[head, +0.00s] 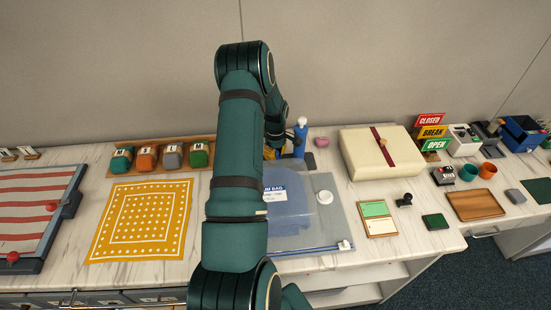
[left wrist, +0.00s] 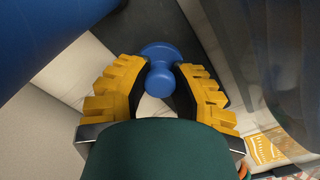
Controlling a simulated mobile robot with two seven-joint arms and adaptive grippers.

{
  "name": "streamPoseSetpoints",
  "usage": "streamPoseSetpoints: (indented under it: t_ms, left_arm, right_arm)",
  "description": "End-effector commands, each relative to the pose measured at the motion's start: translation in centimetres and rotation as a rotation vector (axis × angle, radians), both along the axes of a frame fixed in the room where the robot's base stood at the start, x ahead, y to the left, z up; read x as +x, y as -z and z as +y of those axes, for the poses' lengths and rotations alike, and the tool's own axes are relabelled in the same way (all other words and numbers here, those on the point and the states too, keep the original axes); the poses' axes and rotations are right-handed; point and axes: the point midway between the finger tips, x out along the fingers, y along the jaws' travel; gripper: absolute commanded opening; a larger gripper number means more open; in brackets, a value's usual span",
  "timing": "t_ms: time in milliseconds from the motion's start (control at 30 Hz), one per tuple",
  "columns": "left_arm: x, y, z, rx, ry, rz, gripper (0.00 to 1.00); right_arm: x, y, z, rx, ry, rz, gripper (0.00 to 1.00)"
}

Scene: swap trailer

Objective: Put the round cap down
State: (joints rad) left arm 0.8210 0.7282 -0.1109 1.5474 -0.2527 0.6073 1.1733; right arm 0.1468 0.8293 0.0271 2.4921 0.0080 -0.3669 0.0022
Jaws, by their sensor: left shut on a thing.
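The round cap (left wrist: 160,52) is blue, a disc with a rounded knob, and shows in the left wrist view. My left gripper (left wrist: 161,79) has its yellow fingers shut on the knob. In the head view my left gripper (head: 270,153) is mostly hidden behind its own arm, beside a blue bottle (head: 300,141), and the cap is hidden. I cannot tell whether the cap touches anything below it. The bottle's blue side also fills the upper left of the left wrist view (left wrist: 40,35). My right gripper is not in view.
A clear bag (head: 335,225) with blue contents lies right of my arm. A yellow dotted cloth (head: 140,220) and a rack of labelled blocks (head: 160,155) lie left. A cream box (head: 380,155) stands behind the bag. Some marble tabletop shows bare around them.

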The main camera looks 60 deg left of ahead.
Motion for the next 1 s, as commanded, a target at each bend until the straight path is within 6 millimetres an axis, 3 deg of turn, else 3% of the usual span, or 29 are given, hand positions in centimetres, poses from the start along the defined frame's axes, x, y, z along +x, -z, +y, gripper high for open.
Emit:
streamPoseSetpoints:
  t_ms: [167,600,633,700,1000]
  left_arm:
    - [0.0,2.3,-0.1,-0.001,0.001,0.001,0.05]
    - [0.0,2.9,0.0,-0.001,0.0,0.0,0.05]
    - [0.0,2.8,0.0,-0.001,0.0,0.0,0.36]
    - [0.0,2.8,0.0,-0.001,0.0,0.0,0.52]
    - [0.0,2.7,0.0,0.0,0.0,0.0,0.52]
  right_arm:
    - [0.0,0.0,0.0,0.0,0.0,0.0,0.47]
    - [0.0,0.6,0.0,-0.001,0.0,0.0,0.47]
    - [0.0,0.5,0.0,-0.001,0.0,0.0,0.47]
    - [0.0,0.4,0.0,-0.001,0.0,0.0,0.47]
    - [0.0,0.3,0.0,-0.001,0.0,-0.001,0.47]
